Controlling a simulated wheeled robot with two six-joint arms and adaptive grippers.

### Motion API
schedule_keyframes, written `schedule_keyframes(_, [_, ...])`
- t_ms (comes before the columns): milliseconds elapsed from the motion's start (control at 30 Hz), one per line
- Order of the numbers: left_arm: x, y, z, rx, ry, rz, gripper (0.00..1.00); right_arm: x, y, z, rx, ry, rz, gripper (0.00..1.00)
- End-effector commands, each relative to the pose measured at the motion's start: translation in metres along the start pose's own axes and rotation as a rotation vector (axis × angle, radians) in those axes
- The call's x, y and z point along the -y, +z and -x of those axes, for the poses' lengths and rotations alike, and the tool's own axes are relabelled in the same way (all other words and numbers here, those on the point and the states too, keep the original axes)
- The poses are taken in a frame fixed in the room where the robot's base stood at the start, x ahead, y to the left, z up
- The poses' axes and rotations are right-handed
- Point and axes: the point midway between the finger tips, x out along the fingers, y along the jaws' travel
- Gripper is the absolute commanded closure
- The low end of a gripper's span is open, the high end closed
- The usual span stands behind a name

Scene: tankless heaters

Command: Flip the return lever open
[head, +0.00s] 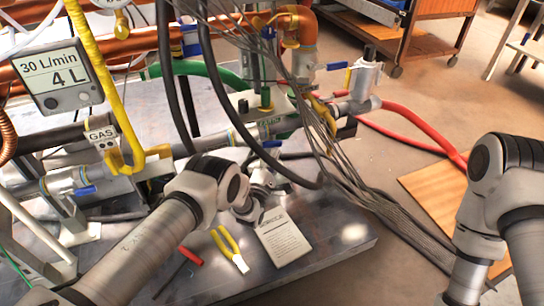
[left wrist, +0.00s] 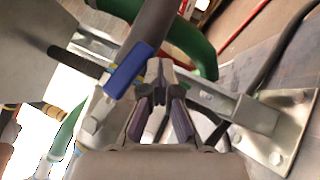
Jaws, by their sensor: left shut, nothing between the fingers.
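A blue lever (left wrist: 131,70) lies along a grey pipe in the left wrist view, just left of my fingertips. I cannot tell for certain whether it is the return lever. My left gripper (left wrist: 159,84) is shut and empty, with its tips close beside the lever; contact is unclear. In the head view, my left gripper (head: 262,192) is low over the metal bench among hoses and partly hidden by my wrist. A blue handle (head: 271,144) shows on the pipework just beyond it. My right arm is at the right edge, with its gripper out of frame.
Yellow-handled pliers (head: 229,249), a red-handled tool (head: 191,256) and a paper sheet (head: 283,239) lie on the metal bench (head: 335,236). Black hoses and a bundle of grey cables (head: 325,140) hang close to my left arm. A wooden board (head: 440,200) lies at right.

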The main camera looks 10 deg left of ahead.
Motion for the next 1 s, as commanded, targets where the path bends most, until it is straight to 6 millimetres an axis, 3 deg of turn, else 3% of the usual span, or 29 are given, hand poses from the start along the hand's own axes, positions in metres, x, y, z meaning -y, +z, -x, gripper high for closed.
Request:
schedule_keyframes(400, [-0.0129, 0.0053, -0.0057, 0.001, 0.002, 0.0, 1.0, 0.0004, 0.0007, 0.012, 0.002, 0.0, 0.003, 1.0])
schedule_keyframes(1000, [-0.0092, 0.0043, -0.0044, 0.0, 0.001, 0.0, 1.0, 0.0003, 0.0007, 0.0087, 0.002, 0.0, 0.003, 1.0])
